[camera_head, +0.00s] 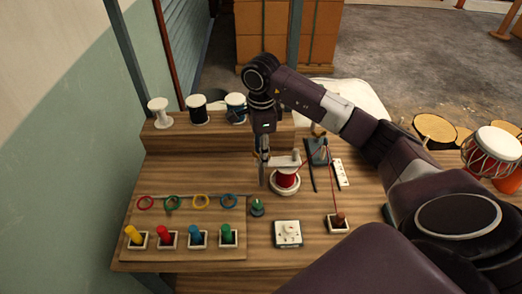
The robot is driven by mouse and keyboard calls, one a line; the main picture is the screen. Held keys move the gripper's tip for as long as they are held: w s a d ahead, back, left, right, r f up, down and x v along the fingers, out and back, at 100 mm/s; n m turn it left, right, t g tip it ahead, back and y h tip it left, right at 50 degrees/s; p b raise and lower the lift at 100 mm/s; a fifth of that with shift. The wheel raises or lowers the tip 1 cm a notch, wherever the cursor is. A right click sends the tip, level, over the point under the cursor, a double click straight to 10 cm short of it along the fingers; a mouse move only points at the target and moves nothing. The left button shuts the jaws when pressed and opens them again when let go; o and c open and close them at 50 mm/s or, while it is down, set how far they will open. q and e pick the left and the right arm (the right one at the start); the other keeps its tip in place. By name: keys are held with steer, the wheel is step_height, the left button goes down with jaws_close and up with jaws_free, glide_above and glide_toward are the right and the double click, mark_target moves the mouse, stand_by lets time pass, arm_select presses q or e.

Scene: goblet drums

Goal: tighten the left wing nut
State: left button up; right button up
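My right arm comes in from the right, and its gripper (263,172) points down over the middle of the workbench. Its fingers overlap in this view, so I cannot tell whether they are open or shut. Just right of the fingers is a red spool (286,179) on a round white base, with a pale crossbar (284,160) above it. A red thread runs from the spool area towards the right. I cannot make out a wing nut; it may be too small or hidden behind the gripper. My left gripper is not in view.
The workbench (190,180) has a raised back shelf with white, black and blue spools (235,106). Coloured rings and pegs (197,238) fill its left front. A green-topped knob (257,207), a white square device (287,233) and a small box (337,222) stand nearby. A drum (494,151) is at right.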

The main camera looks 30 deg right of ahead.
steer(key=shift+f, duration=0.15)
jaws_close()
